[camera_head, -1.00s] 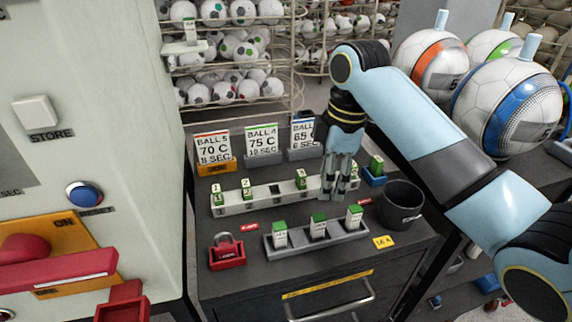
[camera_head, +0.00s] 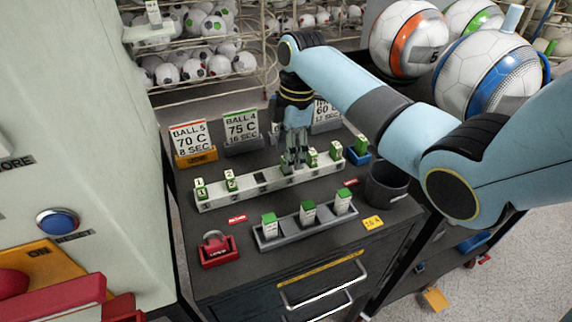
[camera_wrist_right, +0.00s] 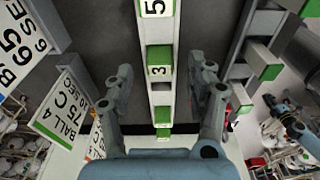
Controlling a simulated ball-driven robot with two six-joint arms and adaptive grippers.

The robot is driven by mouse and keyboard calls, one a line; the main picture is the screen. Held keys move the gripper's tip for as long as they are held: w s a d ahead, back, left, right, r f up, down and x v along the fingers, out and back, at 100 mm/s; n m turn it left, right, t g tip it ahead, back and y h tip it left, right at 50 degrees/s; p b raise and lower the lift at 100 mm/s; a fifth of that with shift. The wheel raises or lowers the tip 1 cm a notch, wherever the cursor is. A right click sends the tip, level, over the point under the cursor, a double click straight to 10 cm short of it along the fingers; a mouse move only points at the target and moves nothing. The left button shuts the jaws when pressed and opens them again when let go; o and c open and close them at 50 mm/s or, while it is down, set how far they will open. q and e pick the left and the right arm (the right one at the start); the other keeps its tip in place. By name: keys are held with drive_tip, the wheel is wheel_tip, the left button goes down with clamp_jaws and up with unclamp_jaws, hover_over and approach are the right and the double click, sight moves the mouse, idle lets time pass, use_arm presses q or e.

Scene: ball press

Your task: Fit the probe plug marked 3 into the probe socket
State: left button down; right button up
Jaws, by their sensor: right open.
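The plug marked 3 (camera_wrist_right: 159,70) stands in the long pale rail (camera_head: 213,204) and has a green side and a white numbered face. My right gripper (camera_wrist_right: 163,92) is open above the rail, its fingers on either side of plug 3 and apart from it. In the head view the right gripper (camera_head: 292,163) partly hides that plug. A plug marked 5 (camera_wrist_right: 156,8) stands farther along the rail. Plugs 1 (camera_head: 201,188) and 2 (camera_head: 231,180) stand at its left end, with a dark empty slot (camera_head: 262,178) beside them. I cannot tell which opening is the probe socket.
A grey tray (camera_head: 262,243) with three green-topped blocks lies in front of the rail. A red padlock stand (camera_head: 219,250), a dark cup (camera_head: 387,183) and a blue holder (camera_head: 358,157) stand around. Sign cards (camera_head: 241,128) line the back. A small blue-grey shape (camera_wrist_right: 298,128) may be my left arm.

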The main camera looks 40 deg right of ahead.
drive_tip(key=shift+f, duration=0.75)
drive_tip(key=c, duration=1.1)
use_arm(q)
drive_tip(key=shift+s+a, duration=0.15)
use_arm(e)
clamp_jaws()
drive_tip(key=shift+r, duration=0.1)
